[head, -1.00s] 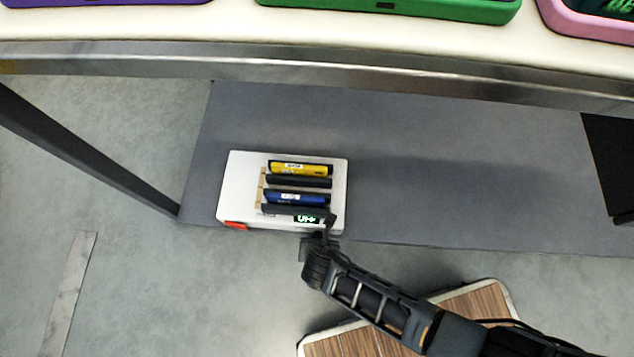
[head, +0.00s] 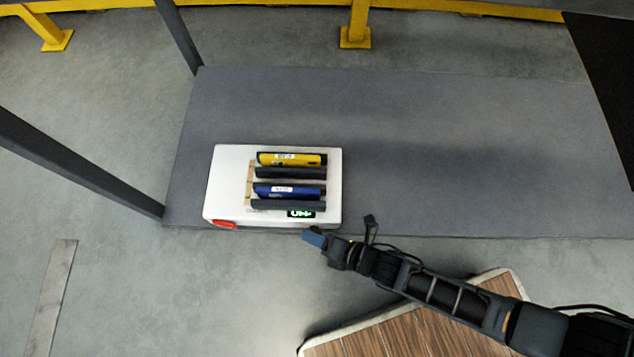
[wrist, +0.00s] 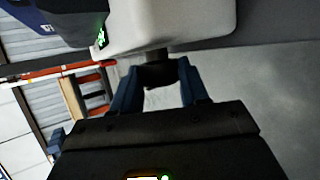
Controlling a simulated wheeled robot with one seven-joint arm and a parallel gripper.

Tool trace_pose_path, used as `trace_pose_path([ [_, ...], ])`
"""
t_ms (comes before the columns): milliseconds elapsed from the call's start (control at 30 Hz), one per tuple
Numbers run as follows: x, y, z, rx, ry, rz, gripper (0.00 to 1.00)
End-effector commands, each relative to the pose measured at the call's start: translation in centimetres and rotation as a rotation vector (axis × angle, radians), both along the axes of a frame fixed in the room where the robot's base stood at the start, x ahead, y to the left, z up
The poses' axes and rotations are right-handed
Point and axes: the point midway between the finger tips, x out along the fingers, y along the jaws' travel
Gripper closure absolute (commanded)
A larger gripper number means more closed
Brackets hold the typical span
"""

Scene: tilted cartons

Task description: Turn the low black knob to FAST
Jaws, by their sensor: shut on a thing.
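The white charger box (head: 232,175) sits on the grey shelf (head: 440,150), with a lit green display (head: 300,213) that seems to read OFF. The low black knob (wrist: 157,70) sticks out from the box's front in the wrist view. My gripper (head: 313,237) is at the front right edge of the box. In the wrist view its blue fingers (wrist: 157,82) stand on either side of the knob and are shut on it. The knob is hidden in the head view, and its markings cannot be read.
A yellow pack (head: 290,159) and a blue pack (head: 290,190) lie in the box's slots. A red part (head: 224,224) is at its front left corner. The shelf is clear to the right. A dark post (head: 80,160) stands at left.

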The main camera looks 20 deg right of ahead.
Motion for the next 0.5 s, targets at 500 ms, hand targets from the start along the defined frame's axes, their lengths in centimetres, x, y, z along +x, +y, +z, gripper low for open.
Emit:
trace_pose_path([
  [500, 0.26, -0.45, -0.57, 0.287, -0.103, -0.011, 0.86],
])
